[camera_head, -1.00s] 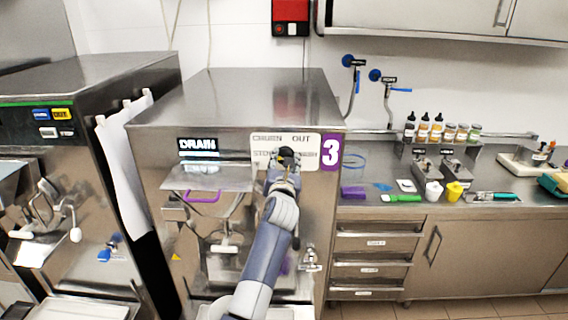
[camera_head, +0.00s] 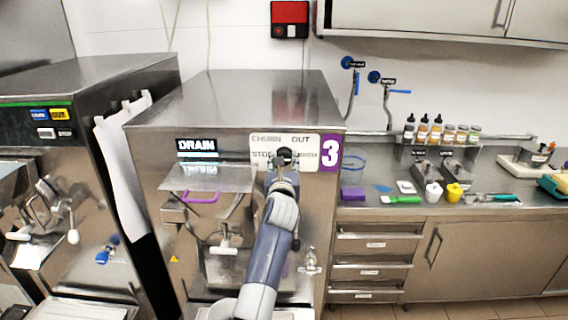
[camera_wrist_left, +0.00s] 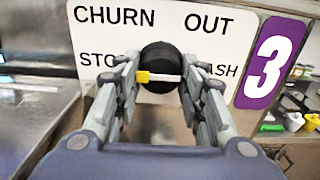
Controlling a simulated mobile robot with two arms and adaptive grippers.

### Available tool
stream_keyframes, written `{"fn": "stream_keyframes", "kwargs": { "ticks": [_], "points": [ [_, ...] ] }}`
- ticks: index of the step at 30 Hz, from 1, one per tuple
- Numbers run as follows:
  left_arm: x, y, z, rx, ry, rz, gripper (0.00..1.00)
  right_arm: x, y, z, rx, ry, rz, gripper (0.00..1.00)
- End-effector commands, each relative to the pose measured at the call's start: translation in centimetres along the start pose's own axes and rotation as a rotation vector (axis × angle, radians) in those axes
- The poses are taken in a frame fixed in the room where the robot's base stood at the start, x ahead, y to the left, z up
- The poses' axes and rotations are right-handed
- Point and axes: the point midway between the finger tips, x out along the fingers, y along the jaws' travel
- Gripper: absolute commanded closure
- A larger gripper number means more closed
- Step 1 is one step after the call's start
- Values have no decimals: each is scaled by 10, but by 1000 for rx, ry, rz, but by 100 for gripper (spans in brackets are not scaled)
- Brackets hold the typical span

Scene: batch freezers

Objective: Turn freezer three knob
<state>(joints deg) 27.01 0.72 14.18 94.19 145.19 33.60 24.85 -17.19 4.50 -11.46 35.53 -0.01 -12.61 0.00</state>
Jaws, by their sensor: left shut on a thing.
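Freezer three (camera_head: 235,100) is a steel machine with a purple "3" label (camera_head: 331,153) on its front. Its white dial plate (camera_wrist_left: 100,45) reads CHURN, OUT, STO... and ...ASH, the lower words partly covered. The round black knob (camera_wrist_left: 160,58) is in the plate's middle, with a white bar that is yellow at its left end, lying about level in the left wrist view. My left gripper (camera_head: 284,163) is shut on the knob, one finger on each side, as the left wrist view also shows (camera_wrist_left: 161,72). My right gripper is not in view.
A DRAIN label (camera_head: 197,146) with a lit cyan strip is left of the plate. A clear shield (camera_head: 205,177) and a dispensing handle (camera_head: 224,243) stick out below. Another freezer (camera_head: 75,80) stands at left. A steel counter (camera_head: 520,205) with bottles and tools is at right.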

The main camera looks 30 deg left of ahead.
Motion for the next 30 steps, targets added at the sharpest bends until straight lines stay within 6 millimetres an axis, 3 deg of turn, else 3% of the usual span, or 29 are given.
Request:
{"fn": "stream_keyframes", "kwargs": {
  "ticks": [2, 3, 5, 19, 30],
  "points": [
    [0, 0, -3, -2, 7, 0, 86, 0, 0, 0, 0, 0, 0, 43],
    [0, 0, -3, -2, 7, 0, 56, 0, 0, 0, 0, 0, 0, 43],
    [0, 0, -3, -1, 7, 0, 43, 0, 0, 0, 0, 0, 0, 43],
    [-7, 0, -1, 1, 2, -1, 43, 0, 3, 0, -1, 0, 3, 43],
    [-67, 0, -2, -1, 4, -1, 43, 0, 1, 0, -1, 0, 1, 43]
  ]
}}
